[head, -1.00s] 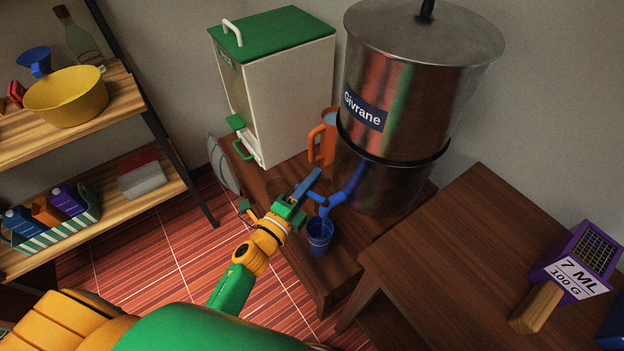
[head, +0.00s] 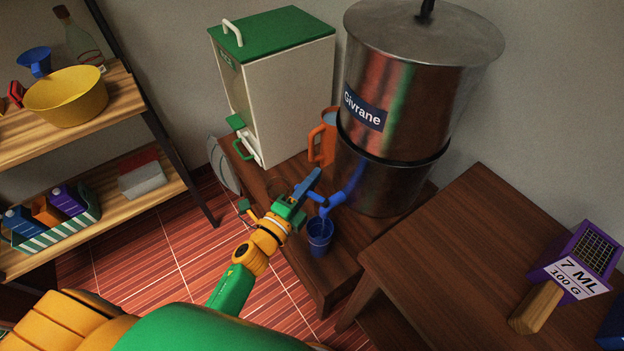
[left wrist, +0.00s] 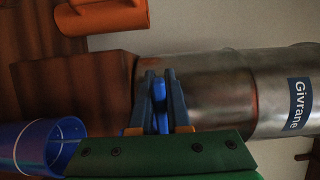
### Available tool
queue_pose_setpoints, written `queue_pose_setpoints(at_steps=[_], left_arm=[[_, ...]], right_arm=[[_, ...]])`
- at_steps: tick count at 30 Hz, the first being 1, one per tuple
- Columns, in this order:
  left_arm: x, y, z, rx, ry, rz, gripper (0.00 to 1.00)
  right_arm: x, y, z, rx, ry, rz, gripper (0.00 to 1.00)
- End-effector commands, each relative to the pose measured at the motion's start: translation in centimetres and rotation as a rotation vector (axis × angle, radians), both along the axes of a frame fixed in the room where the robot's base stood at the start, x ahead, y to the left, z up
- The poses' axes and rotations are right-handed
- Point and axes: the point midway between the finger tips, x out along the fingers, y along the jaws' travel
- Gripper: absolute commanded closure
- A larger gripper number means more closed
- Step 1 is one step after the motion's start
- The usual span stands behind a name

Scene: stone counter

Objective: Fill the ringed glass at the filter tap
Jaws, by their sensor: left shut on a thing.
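The glass (head: 319,241) is a blue tumbler standing on the low dark wooden stand, under the spout of the blue tap (head: 344,194). In the left wrist view the glass (left wrist: 38,148) is at the lower left, with a pale ring line round it. The tap comes out of the low front of the steel Givrane filter (head: 385,178). My left gripper (head: 306,188) is at the tap's top, left of and above the glass. It is shut on the blue tap lever (left wrist: 159,105).
An orange mug (head: 323,141) stands beside the filter, near a white dispenser with a green lid (head: 275,85). A darker table (head: 465,255) at right bears a purple grater-like box (head: 582,265). A shelf (head: 120,95) stands at left. Red tiled floor lies between.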

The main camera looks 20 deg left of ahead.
Motion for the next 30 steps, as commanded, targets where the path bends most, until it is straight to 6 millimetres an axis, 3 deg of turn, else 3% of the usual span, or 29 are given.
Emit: queue_pose_setpoints(at_steps=[10,18,27,28,30], left_arm=[[0.0,0.0,0.0,0.001,0.001,-0.006,1.00],[0.8,-0.9,-0.1,0.005,-0.002,-0.204,1.00],[0.8,-1.1,0.0,0.000,0.000,-0.227,1.00],[0.8,-1.1,0.0,0.000,0.000,-0.227,0.82],[0.8,-1.1,0.0,0.000,0.000,-0.227,0.64]], right_arm=[[0.0,0.0,0.0,0.000,0.000,0.000,0.50],[0.0,0.0,-0.1,0.000,0.000,0.000,0.50],[0.0,0.0,-0.1,0.000,0.000,0.000,0.50],[0.0,0.0,-0.1,0.000,0.000,0.000,0.50],[0.0,0.0,-0.1,0.000,0.000,0.000,0.50]])
